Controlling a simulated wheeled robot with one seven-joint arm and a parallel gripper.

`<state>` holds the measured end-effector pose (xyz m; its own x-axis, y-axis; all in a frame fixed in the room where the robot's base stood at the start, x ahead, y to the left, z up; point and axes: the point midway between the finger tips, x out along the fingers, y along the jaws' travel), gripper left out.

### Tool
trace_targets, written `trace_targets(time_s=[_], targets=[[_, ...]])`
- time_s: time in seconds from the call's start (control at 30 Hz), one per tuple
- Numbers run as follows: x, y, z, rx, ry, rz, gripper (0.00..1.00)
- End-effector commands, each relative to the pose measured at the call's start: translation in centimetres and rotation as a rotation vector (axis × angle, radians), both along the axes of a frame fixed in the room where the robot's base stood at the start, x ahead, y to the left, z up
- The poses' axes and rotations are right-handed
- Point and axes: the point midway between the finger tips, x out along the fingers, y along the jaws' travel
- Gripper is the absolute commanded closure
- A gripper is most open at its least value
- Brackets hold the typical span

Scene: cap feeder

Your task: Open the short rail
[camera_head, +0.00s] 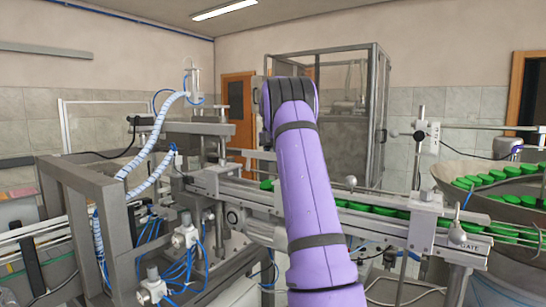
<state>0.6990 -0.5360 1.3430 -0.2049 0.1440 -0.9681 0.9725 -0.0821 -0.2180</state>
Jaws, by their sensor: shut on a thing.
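My purple arm (305,180) reaches up and forward across the middle of the view. My gripper is hidden behind the arm's far end, so I cannot see its fingers or what they touch. The feeder track (390,227) runs from the right to the middle, with a line of green caps (370,208) in it. Metal rails (390,193) run along the track, with a small round knob (351,181) beside my arm. I cannot tell which piece is the short rail; part of the track is hidden behind my arm.
A metal bowl (455,190) with green caps stands at the right, next to a block marked GATE (468,243). A grey machine frame (85,190) with blue hoses fills the left. A glazed cabinet (377,115) stands behind the track.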

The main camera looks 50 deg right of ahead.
Motion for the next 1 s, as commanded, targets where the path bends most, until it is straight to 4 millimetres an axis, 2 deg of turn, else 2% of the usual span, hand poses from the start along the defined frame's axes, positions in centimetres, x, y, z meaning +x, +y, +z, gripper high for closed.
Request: trace_targets(time_s=[0.43,0.47,0.57,0.87,1.0], targets=[[0.0,0.0,-0.4,0.015,0.007,0.000,1.00],[0.0,0.0,-0.5,0.015,0.008,-0.001,0.65],[0.0,0.0,-0.4,0.014,0.007,-0.001,0.42],[0.0,0.0,-0.1,0.010,0.004,-0.001,0.42],[0.3,-0.2,0.8,0.010,0.003,-0.001,0.42]])
